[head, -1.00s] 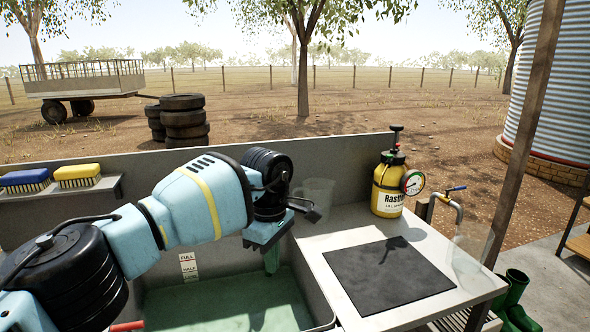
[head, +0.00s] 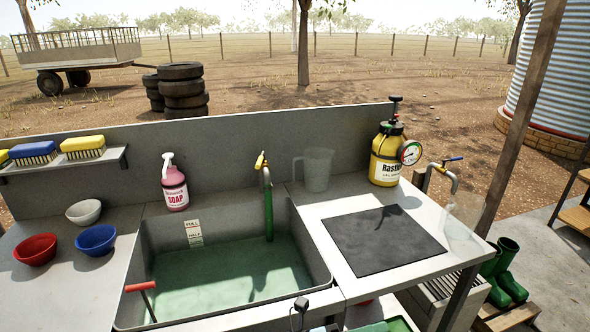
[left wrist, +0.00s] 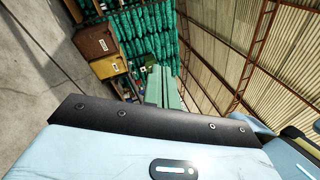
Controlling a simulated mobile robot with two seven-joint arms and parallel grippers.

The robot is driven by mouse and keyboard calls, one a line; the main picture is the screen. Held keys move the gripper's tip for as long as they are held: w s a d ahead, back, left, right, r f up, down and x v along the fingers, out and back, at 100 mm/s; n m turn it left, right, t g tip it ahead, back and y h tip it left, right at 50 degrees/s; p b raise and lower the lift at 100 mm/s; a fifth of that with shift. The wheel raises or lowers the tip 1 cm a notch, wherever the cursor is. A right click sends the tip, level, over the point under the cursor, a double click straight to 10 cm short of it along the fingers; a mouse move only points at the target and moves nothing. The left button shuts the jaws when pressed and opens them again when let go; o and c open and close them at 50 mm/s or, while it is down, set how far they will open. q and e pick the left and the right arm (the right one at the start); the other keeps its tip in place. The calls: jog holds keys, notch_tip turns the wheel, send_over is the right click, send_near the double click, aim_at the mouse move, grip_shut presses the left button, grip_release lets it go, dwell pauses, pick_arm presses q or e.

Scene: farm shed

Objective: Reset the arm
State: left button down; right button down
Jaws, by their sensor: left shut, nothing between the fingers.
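My left arm has come down to the bottom edge of the head view, where only a small dark part of it shows near the middle. In the left wrist view my left gripper (left wrist: 160,78) has its pale green fingers together, with nothing between them. Its fingers are not clear in the head view, and it is away from the sink's tap (head: 265,172). My right gripper is not in view.
The sink (head: 140,240) holds green water, with a red-handled tool at its left front. A soap bottle (head: 174,183), a clear jug (head: 315,170), a yellow sprayer (head: 387,158) and several bowls stand around it. A dark mat (head: 383,240) lies on the right counter.

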pick_arm(q)
jog(key=s+a+f+n+t+y, duration=0.2)
jog(key=a+f+n+t+y, duration=0.6)
jog(key=n, duration=0.5)
jog(key=s+a+f+n+t+y, duration=0.35)
jog(key=a+f+n+t, duration=0.2)
jog(key=a+n, duration=0.6)
jog(key=s+a+f+n+g+y, duration=0.2)
jog(key=s+a+f+n, duration=0.2)
jog(key=s, duration=0.2)
jog(key=s+a+f+n+g+y+p, duration=0.1)
jog(key=s+a+f+n+g+y, duration=0.1)
jog(key=s, duration=0.5)
jog(key=s+a+f+n+g+y, duration=0.3)
jog(key=s+a+f+n, duration=0.3)
jog(key=s+a+n, duration=0.1)
jog(key=shift+a, duration=0.7)
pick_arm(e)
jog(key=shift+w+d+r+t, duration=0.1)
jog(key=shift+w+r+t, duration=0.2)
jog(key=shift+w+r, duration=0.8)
